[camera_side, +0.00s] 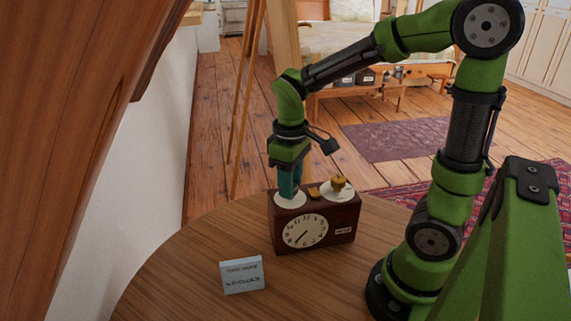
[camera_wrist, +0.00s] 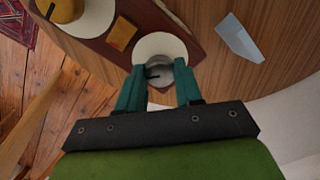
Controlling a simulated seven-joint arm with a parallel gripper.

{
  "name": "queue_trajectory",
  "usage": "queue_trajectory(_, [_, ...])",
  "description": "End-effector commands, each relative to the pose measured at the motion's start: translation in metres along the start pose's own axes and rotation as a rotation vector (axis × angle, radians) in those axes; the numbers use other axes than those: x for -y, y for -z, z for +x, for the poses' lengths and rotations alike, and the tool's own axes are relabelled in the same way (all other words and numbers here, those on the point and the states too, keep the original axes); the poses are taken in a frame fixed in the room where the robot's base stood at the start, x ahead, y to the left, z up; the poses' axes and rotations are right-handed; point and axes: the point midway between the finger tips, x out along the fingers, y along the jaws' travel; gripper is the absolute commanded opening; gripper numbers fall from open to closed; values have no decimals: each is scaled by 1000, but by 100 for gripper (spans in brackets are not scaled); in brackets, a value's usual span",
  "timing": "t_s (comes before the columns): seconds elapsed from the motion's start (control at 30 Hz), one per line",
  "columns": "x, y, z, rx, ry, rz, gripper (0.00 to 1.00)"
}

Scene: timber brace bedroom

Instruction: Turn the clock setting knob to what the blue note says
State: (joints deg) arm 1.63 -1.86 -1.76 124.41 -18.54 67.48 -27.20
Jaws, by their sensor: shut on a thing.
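A dark wooden clock (camera_side: 283,245) stands on the round table with a cream dial facing the side camera; its dark hand points to the lower left. On top are two white discs. The left disc carries a grey knob (camera_wrist: 157,66) with a dark mark, seen in the wrist view. My gripper (camera_side: 289,193) points down from above, its teal fingers (camera_wrist: 160,80) closed on either side of this knob. The right disc carries a brass-coloured knob (camera_side: 338,183). The light blue note (camera_side: 242,275) stands in front of the clock; its lower line ends in "O'CLOCK", the number unclear.
A small brass-coloured block (camera_side: 314,192) sits between the discs and also shows in the wrist view (camera_wrist: 121,34). The wooden tabletop (camera_side: 190,265) is bare left of the note. A sloping timber (camera_side: 70,120) rises at the left.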

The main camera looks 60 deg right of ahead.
Motion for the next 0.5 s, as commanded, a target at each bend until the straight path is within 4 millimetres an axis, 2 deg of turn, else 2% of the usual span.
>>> queue_trajectory(0.5, [0, 1, -2, -4, -2, -462, 5])
